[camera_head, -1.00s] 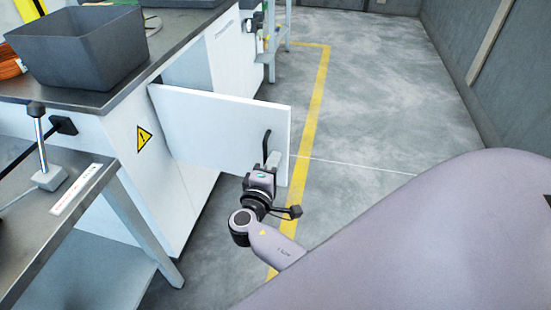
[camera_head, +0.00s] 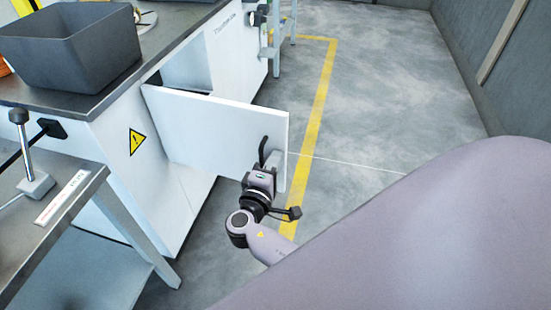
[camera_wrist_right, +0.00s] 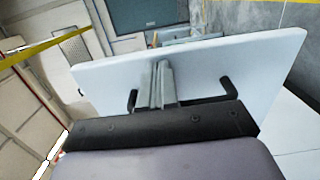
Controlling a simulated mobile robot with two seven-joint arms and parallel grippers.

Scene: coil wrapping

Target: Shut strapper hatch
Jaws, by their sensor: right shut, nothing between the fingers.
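The strapper hatch (camera_head: 215,128) is a white panel standing open, swung out from the white cabinet. A black bar handle (camera_head: 263,150) is on its face near the free edge. My right gripper (camera_head: 272,160) is at the handle. In the right wrist view its shut, empty fingers (camera_wrist_right: 162,85) point at the hatch (camera_wrist_right: 205,65), between the two ends of the handle (camera_wrist_right: 226,86). The middle of the handle is hidden behind the gripper body, and I cannot tell whether the fingers touch the panel. My left gripper is not in view.
The cabinet (camera_head: 185,200) has a dark worktop carrying a grey bin (camera_head: 80,50). A metal side table (camera_head: 60,225) stands at the left. A yellow floor line (camera_head: 318,105) runs past the hatch's free edge. The floor to the right is clear up to the wall.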

